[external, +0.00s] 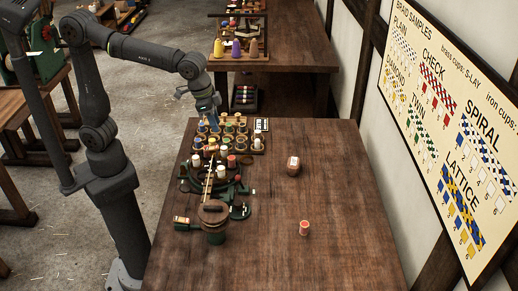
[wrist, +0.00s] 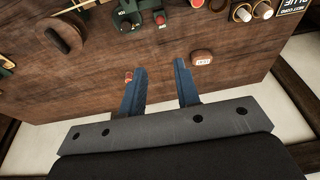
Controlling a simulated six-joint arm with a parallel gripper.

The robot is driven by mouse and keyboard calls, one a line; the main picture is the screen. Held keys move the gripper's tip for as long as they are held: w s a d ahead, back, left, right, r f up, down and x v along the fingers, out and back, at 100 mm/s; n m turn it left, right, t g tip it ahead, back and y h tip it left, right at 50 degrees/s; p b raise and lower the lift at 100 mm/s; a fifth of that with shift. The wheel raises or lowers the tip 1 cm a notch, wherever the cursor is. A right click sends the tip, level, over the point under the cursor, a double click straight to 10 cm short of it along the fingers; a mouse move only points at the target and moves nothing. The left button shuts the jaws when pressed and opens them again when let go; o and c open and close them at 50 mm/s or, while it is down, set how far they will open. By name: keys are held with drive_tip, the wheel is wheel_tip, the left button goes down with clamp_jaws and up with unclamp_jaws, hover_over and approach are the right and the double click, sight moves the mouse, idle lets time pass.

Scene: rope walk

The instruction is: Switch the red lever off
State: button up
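My gripper (wrist: 160,66) is open in the wrist view, its two blue fingers apart with only table top between them. In the external view my gripper (external: 212,108) hangs over the far left part of the table, above the rack of spools. A small dark green fixture with a red part (wrist: 131,20) lies at the top of the wrist view, beyond the fingertips and apart from them. The red part looks like the lever, but its position is too small to read. In the external view I cannot clearly pick out the lever among the green machine parts (external: 240,211).
A rack of coloured spools (external: 257,147) stands at the table's far left. A round wooden-topped piece (external: 213,212) stands near the left edge. The table's right side (external: 350,200) is clear.

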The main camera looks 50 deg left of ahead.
drive_tip(key=f+n, duration=0.1)
drive_tip(key=f, duration=0.1)
drive_tip(key=f+n, duration=0.2)
drive_tip(key=f+n+h, duration=0.1)
drive_tip(key=f+n, duration=0.1)
drive_tip(key=shift+w+a+f, duration=0.1)
drive_tip(key=shift+w, duration=0.2)
clamp_jaws()
wheel_tip(320, 180, down, 9)
drive_tip(key=a+n+h, duration=0.1)
drive_tip(key=a+n, duration=0.1)
drive_tip(key=n, duration=0.8)
drive_tip(key=shift+w+a, duration=0.15)
